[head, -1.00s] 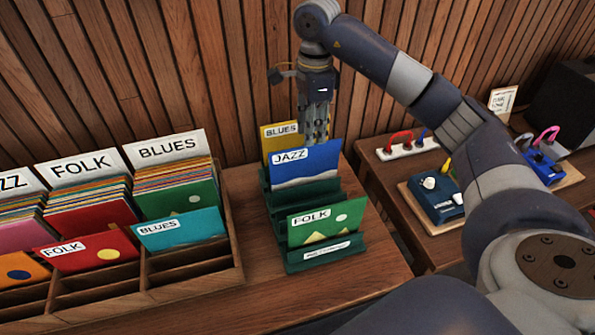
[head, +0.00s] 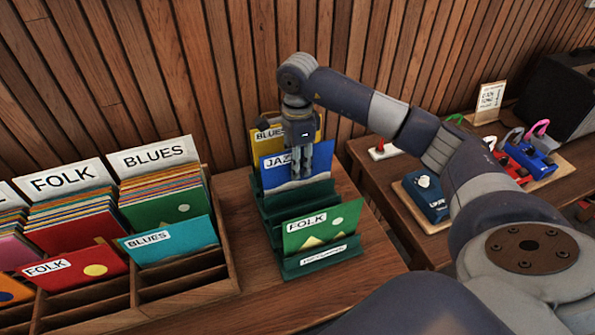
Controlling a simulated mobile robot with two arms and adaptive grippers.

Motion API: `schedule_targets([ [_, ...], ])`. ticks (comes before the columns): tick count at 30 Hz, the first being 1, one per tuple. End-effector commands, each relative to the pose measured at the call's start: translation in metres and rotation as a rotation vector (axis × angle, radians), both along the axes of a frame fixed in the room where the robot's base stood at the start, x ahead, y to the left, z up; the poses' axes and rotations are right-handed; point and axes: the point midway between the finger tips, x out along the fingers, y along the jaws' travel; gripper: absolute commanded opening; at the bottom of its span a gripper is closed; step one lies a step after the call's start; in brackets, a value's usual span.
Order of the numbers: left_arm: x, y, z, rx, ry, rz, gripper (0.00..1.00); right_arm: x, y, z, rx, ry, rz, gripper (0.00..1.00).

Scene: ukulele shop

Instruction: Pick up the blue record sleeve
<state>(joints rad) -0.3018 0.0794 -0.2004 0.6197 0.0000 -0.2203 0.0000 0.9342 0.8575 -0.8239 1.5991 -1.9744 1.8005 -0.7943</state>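The blue record sleeve (head: 275,176), labelled JAZZ, stands upright in a green stepped rack (head: 290,205) on the wooden table. It is in front of a yellow BLUES sleeve (head: 258,146) and behind a green FOLK sleeve (head: 322,228). My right gripper (head: 310,174) points down at the blue sleeve. Its fingers overlap the sleeve's upper right part and hide the end of its label. I cannot tell whether the fingers touch or pinch the sleeve. My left gripper is out of view.
A wooden bin (head: 232,262) of records stands left of the rack, with a teal BLUES sleeve (head: 168,242) and a red FOLK sleeve (head: 75,272) at its front. A side table at right holds effect pedals (head: 427,196). A slatted wood wall is behind.

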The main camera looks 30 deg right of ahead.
Motion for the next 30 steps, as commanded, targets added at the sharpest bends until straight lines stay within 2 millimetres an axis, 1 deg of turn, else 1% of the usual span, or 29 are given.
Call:
schedule_targets([
  [1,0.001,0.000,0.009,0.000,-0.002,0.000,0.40,-0.003,0.002,-0.004,0.000,0.004,0.000,0.28],
  [3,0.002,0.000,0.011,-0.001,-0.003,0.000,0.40,-0.003,0.002,-0.015,0.000,0.004,-0.001,0.28],
  [6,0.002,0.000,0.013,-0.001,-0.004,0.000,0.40,-0.002,0.002,-0.026,0.001,0.003,-0.001,0.28],
  [9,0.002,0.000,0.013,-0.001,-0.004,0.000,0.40,-0.002,0.002,-0.030,0.001,-0.001,-0.001,0.28],
  [14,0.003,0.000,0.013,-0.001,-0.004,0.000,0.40,-0.001,0.002,-0.030,0.000,-0.001,0.000,0.28],
  [15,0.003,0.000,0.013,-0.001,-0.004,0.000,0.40,-0.001,0.002,-0.030,0.000,-0.001,0.000,0.23],
  [17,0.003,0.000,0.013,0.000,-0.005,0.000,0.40,-0.001,0.002,-0.030,0.000,-0.001,0.000,0.09],
  [18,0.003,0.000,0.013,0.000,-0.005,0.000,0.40,-0.001,0.002,-0.030,0.000,-0.001,0.000,0.00],
  [30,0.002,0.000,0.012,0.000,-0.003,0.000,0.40,-0.001,0.002,-0.029,0.000,-0.002,0.000,0.00],
])
